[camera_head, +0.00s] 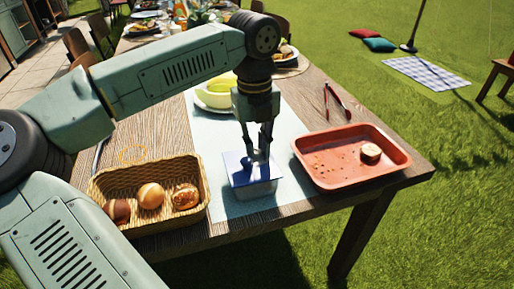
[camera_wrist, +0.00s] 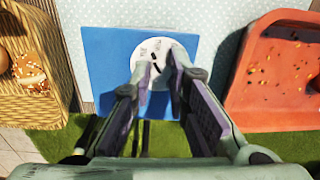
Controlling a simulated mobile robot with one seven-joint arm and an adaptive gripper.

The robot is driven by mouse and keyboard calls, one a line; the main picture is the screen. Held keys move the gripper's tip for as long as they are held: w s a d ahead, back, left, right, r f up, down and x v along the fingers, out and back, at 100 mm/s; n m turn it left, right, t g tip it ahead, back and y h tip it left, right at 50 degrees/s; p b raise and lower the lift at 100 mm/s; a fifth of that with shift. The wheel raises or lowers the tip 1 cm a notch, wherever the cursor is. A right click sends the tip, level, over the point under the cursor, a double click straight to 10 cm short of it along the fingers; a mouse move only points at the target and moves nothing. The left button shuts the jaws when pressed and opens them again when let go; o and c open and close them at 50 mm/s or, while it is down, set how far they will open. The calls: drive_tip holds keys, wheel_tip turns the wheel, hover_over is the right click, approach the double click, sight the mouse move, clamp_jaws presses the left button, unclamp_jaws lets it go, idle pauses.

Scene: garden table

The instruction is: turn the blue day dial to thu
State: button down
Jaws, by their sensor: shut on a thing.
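The blue day dial (camera_head: 238,178) is a small box with a blue top near the front edge of the table, on a pale runner. In the wrist view its blue face (camera_wrist: 103,60) carries a white disc (camera_wrist: 150,46) with small dark marks too blurred to read. My gripper (camera_head: 258,158) points down onto the dial's top. In the wrist view my gripper's fingers (camera_wrist: 157,78) reach over the disc from both sides and are shut on the dial's knob, which they mostly hide. Which day the dial shows cannot be told.
A wicker basket (camera_head: 145,224) with several bread rolls stands close on the left. A red tray (camera_head: 325,165) with crumbs and a bread piece (camera_head: 371,153) stands close on the right. Tongs (camera_head: 336,98) lie behind the tray.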

sight(256, 151)
drive_tip(key=m, duration=0.5)
drive_tip(key=shift+m+b, duration=0.3)
drive_tip(key=shift+m, duration=0.1)
drive_tip(key=m, duration=0.5)
drive_tip(key=shift+m, duration=0.3)
drive_tip(key=c, duration=1.8)
unclamp_jaws()
drive_tip(key=shift+r, duration=0.15)
wheel_tip(256, 151, up, 12)
drive_tip(key=shift+a, duration=0.1)
